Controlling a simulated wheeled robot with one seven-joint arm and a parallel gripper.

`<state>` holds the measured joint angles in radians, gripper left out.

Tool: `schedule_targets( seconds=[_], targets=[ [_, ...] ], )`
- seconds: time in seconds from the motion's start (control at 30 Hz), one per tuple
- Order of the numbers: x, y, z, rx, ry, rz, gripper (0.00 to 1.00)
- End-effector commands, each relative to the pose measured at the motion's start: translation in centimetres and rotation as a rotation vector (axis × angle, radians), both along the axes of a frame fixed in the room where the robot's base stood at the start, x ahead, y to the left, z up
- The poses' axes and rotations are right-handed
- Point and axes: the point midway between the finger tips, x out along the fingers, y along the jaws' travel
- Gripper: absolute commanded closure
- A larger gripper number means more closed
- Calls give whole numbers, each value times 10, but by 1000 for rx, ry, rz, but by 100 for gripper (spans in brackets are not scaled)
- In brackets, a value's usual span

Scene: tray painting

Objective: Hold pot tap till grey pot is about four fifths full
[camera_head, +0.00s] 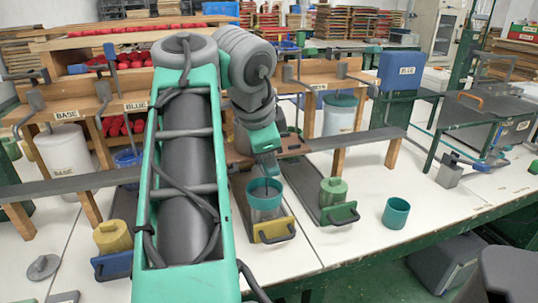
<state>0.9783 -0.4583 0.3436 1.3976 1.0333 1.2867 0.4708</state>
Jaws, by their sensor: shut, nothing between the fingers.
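My gripper (267,172) is shut and empty, pointing down just above and behind a grey pot.
Behind are a white BASE container (65,160) and a blue tank (400,72). The front right tabletop is clear.

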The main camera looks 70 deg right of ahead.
Motion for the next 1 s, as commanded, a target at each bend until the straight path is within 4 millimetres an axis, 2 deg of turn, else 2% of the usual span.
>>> schedule_targets(
  seconds=[0.2,0.5,0.67,1.0],
  targets=[
    [-1,8,53,-1,-1,6,100],
    [-1,40,113,-1,-1,6,100],
    [-2,49,126,-2,-1,4,100],
    [-2,51,125,-1,-1,3,100]
  ],
)
